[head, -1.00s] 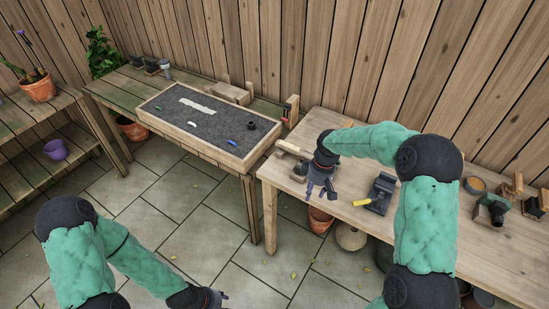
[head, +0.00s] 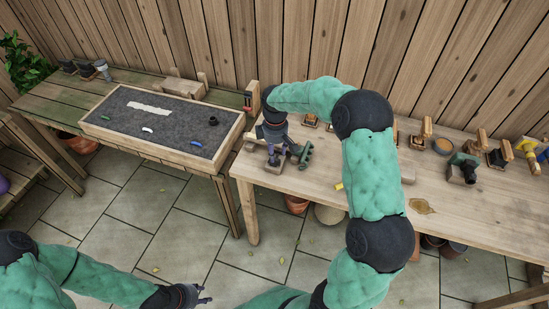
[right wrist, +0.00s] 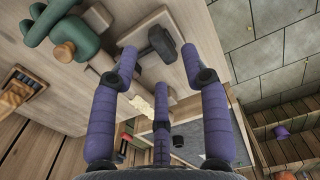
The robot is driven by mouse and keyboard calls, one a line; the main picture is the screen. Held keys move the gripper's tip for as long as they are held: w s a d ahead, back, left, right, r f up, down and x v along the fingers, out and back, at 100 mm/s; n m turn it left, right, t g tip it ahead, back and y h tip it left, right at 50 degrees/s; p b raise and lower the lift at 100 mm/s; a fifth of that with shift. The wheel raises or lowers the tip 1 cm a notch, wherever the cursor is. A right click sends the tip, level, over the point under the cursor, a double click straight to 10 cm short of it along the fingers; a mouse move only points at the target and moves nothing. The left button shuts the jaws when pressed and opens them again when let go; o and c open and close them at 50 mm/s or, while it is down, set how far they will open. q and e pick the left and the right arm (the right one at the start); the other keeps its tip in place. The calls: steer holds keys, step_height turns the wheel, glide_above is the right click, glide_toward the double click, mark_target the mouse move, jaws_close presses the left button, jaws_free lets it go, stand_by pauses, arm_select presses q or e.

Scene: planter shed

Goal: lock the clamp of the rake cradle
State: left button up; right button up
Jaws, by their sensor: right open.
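My right gripper (head: 278,153) hangs over the left end of the right-hand workbench (head: 268,178). In the right wrist view its purple fingers (right wrist: 158,68) are spread and empty. A dark hammer-shaped part (right wrist: 161,43) on a pale wooden board (right wrist: 176,66) shows between and beyond the fingertips; it may be the clamp of the rake cradle, but I cannot tell for sure. I cannot tell whether the fingers touch it. A green piece (head: 305,154) sits just right of the gripper. My left gripper (head: 203,295) is low over the floor, far from the bench; its opening is unclear.
A tray of dark grit (head: 170,118) stands on the left bench. An upright wooden block (head: 250,98) stands by the bench's back left. My right arm hides part of the bench.

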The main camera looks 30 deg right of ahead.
steer(key=shift+f+b, duration=0.3)
steer(key=shift+f, duration=1.45)
jaws_close()
